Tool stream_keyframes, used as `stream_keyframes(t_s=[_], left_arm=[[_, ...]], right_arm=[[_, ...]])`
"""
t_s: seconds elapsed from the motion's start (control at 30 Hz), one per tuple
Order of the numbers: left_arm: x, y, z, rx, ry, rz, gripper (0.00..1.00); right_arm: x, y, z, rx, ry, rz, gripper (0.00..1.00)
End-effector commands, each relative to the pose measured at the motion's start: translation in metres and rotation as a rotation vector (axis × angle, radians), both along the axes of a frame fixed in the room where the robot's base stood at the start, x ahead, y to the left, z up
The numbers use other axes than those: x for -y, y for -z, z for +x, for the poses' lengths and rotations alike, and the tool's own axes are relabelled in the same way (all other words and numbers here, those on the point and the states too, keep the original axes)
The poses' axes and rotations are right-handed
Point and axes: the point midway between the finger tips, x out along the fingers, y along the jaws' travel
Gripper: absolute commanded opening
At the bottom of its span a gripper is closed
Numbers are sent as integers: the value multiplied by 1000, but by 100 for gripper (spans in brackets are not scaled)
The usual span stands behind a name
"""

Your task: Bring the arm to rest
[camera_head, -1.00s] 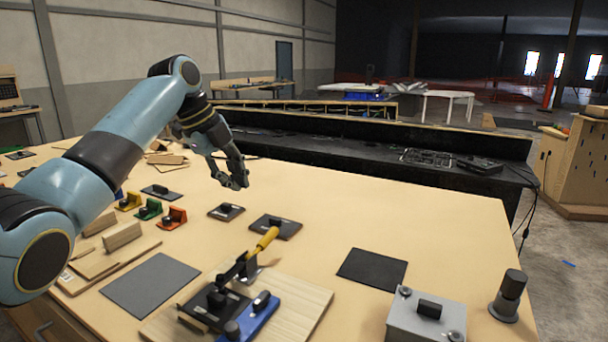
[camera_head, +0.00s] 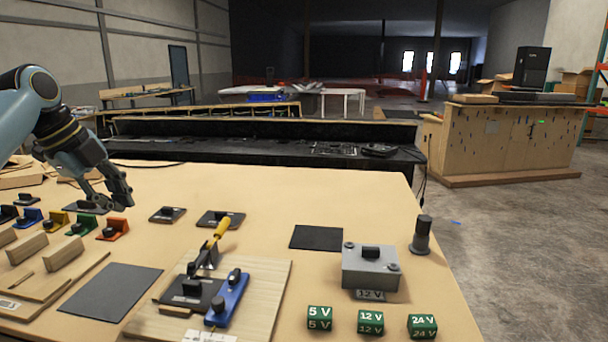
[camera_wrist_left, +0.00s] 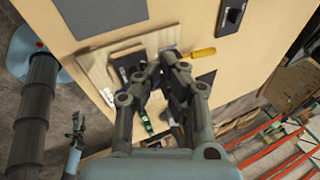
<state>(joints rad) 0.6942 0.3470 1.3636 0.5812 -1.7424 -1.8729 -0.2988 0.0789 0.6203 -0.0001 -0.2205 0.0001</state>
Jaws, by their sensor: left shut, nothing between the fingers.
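My left arm comes in from the left in the head view. Its gripper (camera_head: 118,198) is shut and empty, above the far left part of the table, behind the small coloured blocks. In the left wrist view the fingers of this gripper (camera_wrist_left: 165,62) come together with nothing held. In that view my right gripper (camera_wrist_left: 76,125) shows small at the lower left, apart from the table items; its jaws are too small to judge. A wooden board (camera_head: 266,290) carries a lever with a yellow handle (camera_head: 221,232) and a blue part (camera_head: 228,298).
A grey box (camera_head: 371,270) labelled 12 V stands right of the board. Green cubes marked 5 V (camera_head: 320,319), 12 V (camera_head: 370,322) and 24 V (camera_head: 422,325) sit in front. A black cylinder (camera_head: 422,235) stands near the right edge. Dark mats (camera_head: 317,238) lie flat.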

Motion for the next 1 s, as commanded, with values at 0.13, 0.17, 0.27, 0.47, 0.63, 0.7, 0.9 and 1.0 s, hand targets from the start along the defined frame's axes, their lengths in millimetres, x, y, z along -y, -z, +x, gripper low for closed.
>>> stream_keyframes(t_s=[0.13, 0.17, 0.27, 0.47, 0.63, 0.7, 0.9, 1.0], left_arm=[[5, 18, -12, -24, -62, -1, 0], [6, 22, -15, -29, -77, -2, 0], [10, 35, -25, -46, -131, -3, 0], [20, 68, -55, -86, -282, -12, 0], [32, 104, -99, -126, -478, -30, 0], [39, 119, -123, -141, -581, -44, 0], [58, 153, -217, -177, -977, -119, 0], [62, 157, -255, -182, -1151, -161, 0]], right_arm=[[0, 0, -3, -3, 0, 0, 62], [0, 0, -4, -4, 0, 1, 62], [0, 0, -3, -3, 0, 0, 62], [8, -1, 8, 11, -3, -10, 62], [7, -1, 3, 5, -3, -8, 62], [6, 0, -1, 0, -2, -7, 62], [-1, 0, -3, -3, 0, 1, 62], [-5, 0, -3, -3, 2, 6, 62]])
